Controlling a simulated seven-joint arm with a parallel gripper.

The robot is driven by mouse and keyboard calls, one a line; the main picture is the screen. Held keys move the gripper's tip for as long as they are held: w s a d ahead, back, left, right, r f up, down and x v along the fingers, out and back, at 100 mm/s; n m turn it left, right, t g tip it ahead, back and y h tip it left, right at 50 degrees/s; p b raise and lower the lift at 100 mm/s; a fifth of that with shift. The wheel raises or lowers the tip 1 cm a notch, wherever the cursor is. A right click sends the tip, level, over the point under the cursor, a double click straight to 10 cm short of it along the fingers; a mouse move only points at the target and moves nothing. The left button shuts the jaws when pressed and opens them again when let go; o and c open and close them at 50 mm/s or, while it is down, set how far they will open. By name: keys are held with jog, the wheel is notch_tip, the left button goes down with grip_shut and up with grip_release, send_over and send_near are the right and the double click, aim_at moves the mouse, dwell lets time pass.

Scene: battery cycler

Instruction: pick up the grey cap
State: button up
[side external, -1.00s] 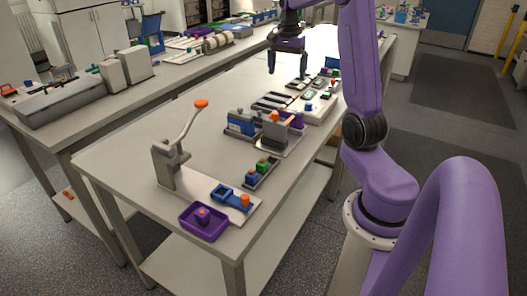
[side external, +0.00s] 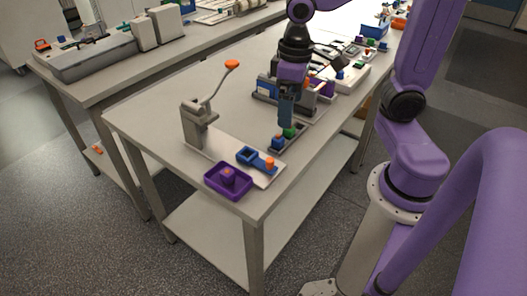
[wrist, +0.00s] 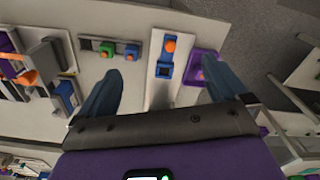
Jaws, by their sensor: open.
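I cannot clearly pick out a grey cap. A narrow dark rack (side external: 295,141) holds a green cap (side external: 289,132) and a blue cap (side external: 278,141). In the wrist view, the rack (wrist: 119,42) has a green cap (wrist: 105,50), a blue cap (wrist: 131,52) and a dark greyish spot at its left end, too small to identify. My gripper (side external: 287,125) points down close to the rack in the side view, partly hiding it. In the wrist view my gripper (wrist: 162,70) has its fingers wide apart with nothing held between them.
A grey lever press (side external: 196,125) with an orange-tipped handle (side external: 232,64) stands left of the rack. Its base carries a blue fixture (side external: 250,155) with an orange knob. A purple tray (side external: 240,193) sits near the table's front corner. Equipment stands behind my gripper.

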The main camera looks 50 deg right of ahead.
jog(key=s+n, duration=0.2)
jog(key=s, duration=0.2)
jog(key=s+a+f+n, duration=0.1)
jog(key=s+n, duration=0.2)
jog(key=s, duration=0.1)
jog(key=s+a+f+n, duration=0.1)
jog(key=s+n, duration=0.2)
jog(key=shift+s+a+f, duration=0.2)
jog(key=shift+s+f, duration=0.05)
jog(key=shift+s, duration=0.15)
jog(key=shift+c, duration=0.7)
jog(key=shift+s+f+n, duration=0.1)
jog(key=shift+s+n, duration=0.1)
jog(key=shift+n, duration=0.2)
jog(key=c, duration=0.8)
